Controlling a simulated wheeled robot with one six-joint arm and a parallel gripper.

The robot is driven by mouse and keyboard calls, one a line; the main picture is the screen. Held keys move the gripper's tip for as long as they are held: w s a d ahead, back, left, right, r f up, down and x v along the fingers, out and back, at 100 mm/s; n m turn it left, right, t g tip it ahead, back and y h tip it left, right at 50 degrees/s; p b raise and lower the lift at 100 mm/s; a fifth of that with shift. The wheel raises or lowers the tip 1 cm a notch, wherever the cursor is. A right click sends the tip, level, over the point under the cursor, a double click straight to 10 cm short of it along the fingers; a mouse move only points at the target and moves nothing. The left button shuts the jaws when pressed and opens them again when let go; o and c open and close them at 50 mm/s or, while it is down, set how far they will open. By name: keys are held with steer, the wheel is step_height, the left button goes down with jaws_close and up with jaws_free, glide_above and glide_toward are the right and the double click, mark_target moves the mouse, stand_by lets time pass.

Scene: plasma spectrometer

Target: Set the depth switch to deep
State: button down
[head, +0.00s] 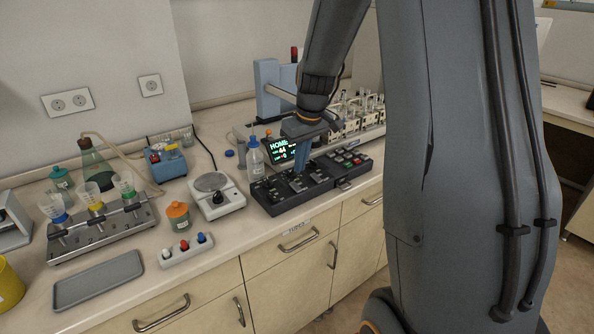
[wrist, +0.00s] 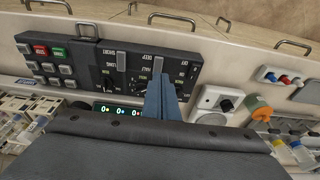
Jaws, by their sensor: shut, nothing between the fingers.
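The dark control panel (head: 268,197) lies on the counter near its front edge. It fills the upper middle of the wrist view (wrist: 190,70), turned around. There, grey lever-like pieces (wrist: 161,46) stand near small white labels, one reading like DEEP (wrist: 150,57). Another grey piece (wrist: 121,60) stands to its left. My gripper (head: 301,174) points down over the middle of the panel, its blue fingers together and empty. In the wrist view the shut fingers (wrist: 157,72) end beside the DEEP label and hide part of the panel. I cannot tell whether they touch a lever.
A lit display (head: 281,148) stands behind the panel. A wash bottle (head: 254,158) and a white device with a round plate (head: 214,200) stand to its left. Red and green buttons (wrist: 57,51) occupy one end of the panel. A rack of glassware (head: 362,115) stands behind right.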

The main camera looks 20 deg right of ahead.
steer(key=s+r+b, duration=0.1)
steer(key=s+r, duration=0.2)
steer(key=r, duration=0.2)
steer(key=shift+s+d+r+b, duration=0.15)
steer(key=shift+d+r+b, duration=0.15)
steer(key=shift+d+r, duration=0.1)
steer(key=shift+a, duration=0.1)
steer(key=s+a+f+m, duration=0.1)
steer(key=s+a+f, duration=0.4)
steer(key=s, duration=0.3)
steer(key=s+a+f+m+g+b, duration=0.1)
steer(key=s+a+f, duration=0.4)
steer(key=s+a, duration=0.2)
steer(key=shift+s+a+f, duration=0.35)
steer(key=shift+s+a, duration=0.05)
steer(key=shift+s, duration=0.45)
